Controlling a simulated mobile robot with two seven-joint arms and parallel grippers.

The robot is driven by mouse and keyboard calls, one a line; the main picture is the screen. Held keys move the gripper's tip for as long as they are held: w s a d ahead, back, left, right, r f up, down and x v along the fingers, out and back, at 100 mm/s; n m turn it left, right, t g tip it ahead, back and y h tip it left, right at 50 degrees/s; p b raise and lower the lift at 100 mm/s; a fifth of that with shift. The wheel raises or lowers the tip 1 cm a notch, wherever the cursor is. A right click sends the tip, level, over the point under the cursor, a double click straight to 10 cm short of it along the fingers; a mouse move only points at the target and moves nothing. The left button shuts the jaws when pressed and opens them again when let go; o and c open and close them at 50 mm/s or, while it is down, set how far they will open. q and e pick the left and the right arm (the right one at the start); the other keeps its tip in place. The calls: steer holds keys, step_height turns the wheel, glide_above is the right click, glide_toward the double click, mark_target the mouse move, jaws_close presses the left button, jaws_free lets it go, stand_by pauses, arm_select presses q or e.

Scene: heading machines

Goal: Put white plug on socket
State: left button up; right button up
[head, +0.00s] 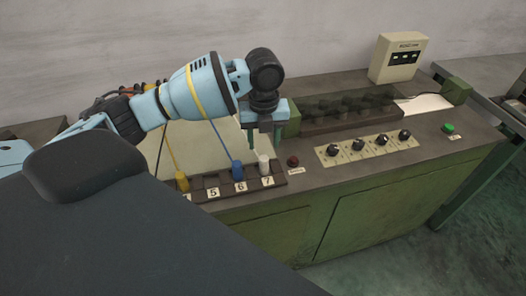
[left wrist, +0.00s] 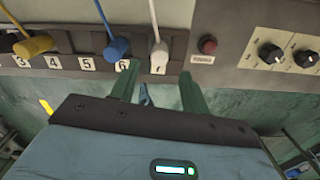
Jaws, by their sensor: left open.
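The white plug (head: 264,165) stands at the position marked 7 on the dark socket strip (head: 281,178). I cannot tell how it is seated. In the left wrist view the white plug (left wrist: 159,60) has a pale cable running up from it. My left gripper (head: 263,146) is open and points down just above the plug in the head view. In the left wrist view its green fingertips (left wrist: 156,88) lie left and right of the plug's line, apart from it, with nothing between them gripped. My right gripper is not in view.
A blue plug (head: 237,170) stands at position 6 and a yellow plug (head: 182,181) farther left, both with cables. Position 5 looks empty. A red button (head: 293,161) and a panel of black knobs (head: 369,149) lie right of the strip. A cream box (head: 398,58) stands behind.

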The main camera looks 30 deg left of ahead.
mark_target(264, 158)
arm_select(q)
steer(key=shift+r, duration=2.45)
